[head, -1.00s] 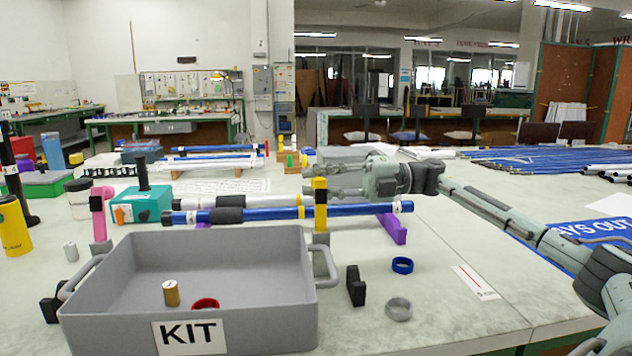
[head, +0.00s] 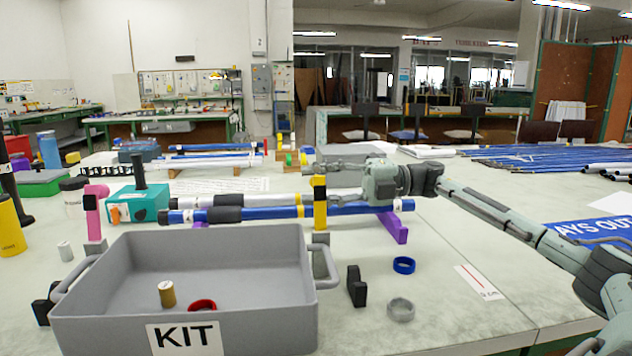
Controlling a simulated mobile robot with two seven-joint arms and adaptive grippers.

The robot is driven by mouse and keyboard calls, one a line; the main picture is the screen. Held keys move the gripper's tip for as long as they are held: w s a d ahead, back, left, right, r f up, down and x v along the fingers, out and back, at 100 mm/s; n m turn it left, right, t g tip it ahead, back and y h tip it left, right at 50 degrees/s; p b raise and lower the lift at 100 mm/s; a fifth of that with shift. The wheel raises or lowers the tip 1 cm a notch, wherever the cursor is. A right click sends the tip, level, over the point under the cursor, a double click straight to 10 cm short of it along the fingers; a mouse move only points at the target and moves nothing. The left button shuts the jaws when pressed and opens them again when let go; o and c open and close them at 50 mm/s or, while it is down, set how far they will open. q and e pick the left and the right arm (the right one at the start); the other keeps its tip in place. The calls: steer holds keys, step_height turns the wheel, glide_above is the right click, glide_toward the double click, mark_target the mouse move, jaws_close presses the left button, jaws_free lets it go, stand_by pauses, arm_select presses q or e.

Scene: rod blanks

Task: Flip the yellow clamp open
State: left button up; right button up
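The yellow clamp (head: 320,207) stands upright on a grey foot beside the tray's back right corner, with a black piece at its top. It crosses in front of a blue rod (head: 265,213); I cannot tell whether it closes around the rod. My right gripper (head: 332,176) reaches in from the right, just behind and right of the clamp's upper part. Its fingers look apart, with nothing visible between them; the tips are partly hidden by the clamp, and contact is unclear. My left gripper is out of view.
A grey KIT tray (head: 185,285) fills the front left, holding a brass cylinder and a red ring. A pink clamp (head: 92,215) stands left. A black block (head: 356,286), blue ring (head: 403,265) and grey ring (head: 400,309) lie right. A purple support (head: 393,229) sits under the rod.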

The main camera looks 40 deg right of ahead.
steer(key=shift+r, duration=0.15)
steer(key=v, duration=1.2)
stand_by(0.4)
